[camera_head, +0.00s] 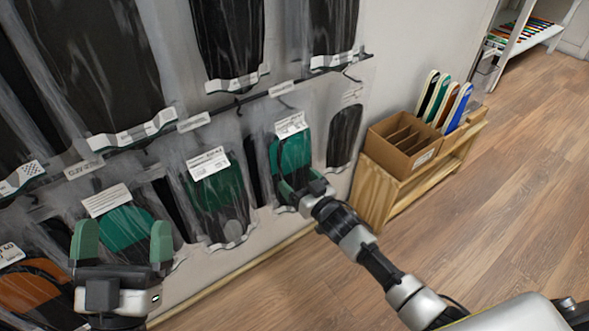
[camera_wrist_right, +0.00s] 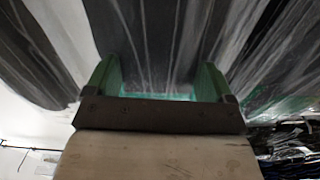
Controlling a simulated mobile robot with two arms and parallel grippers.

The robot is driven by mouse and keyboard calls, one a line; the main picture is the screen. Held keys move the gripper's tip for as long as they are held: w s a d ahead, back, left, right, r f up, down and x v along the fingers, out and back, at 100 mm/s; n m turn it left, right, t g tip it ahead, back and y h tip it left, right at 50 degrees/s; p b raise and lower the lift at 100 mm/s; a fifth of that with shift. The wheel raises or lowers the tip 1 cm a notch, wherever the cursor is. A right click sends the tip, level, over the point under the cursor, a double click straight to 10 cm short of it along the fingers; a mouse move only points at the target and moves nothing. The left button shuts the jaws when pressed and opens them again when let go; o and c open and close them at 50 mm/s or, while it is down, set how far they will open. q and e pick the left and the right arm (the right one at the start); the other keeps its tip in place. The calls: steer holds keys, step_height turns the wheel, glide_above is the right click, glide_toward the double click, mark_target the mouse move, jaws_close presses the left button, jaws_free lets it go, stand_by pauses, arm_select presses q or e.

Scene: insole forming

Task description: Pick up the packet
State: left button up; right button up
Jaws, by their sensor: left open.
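Clear packets with dark or green insoles hang in rows on the wall. Contact there is hard to tell. My left gripper (camera_head: 122,243) is open and empty, in front of another green packet (camera_head: 122,222) at the lower left.
A cardboard box (camera_head: 402,143) with dividers stands on a low wooden shelf (camera_head: 375,195) right of the packets, beside several coloured insoles (camera_head: 445,100). A white rack (camera_head: 530,35) stands at the far right. The wooden floor is clear.

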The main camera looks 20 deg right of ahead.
arm_select(q)
steer(key=shift+w+f, duration=0.1)
arm_select(e)
steer(key=shift+r, duration=0.15)
steer(key=shift+r+p, duration=0.55)
steer(key=shift+r, duration=0.15)
arm_select(q)
steer(key=s+a+f+g+y+p, duration=0.1)
steer(key=a+f+g+y+p, duration=0.1)
steer(key=f+g, duration=0.5)
steer(key=s+a+f+g+y+p, duration=0.1)
steer(key=s+f+g+y+p, duration=0.1)
steer(key=f+g, duration=0.5)
steer(key=shift+s+a+f+n+y, duration=0.3)
steer(key=shift+a+y, duration=0.05)
steer(key=shift+y, duration=0.05)
arm_select(e)
steer(key=v, duration=1.8)
steer(key=shift+d+f, duration=0.1)
steer(key=shift+f, duration=0.05)
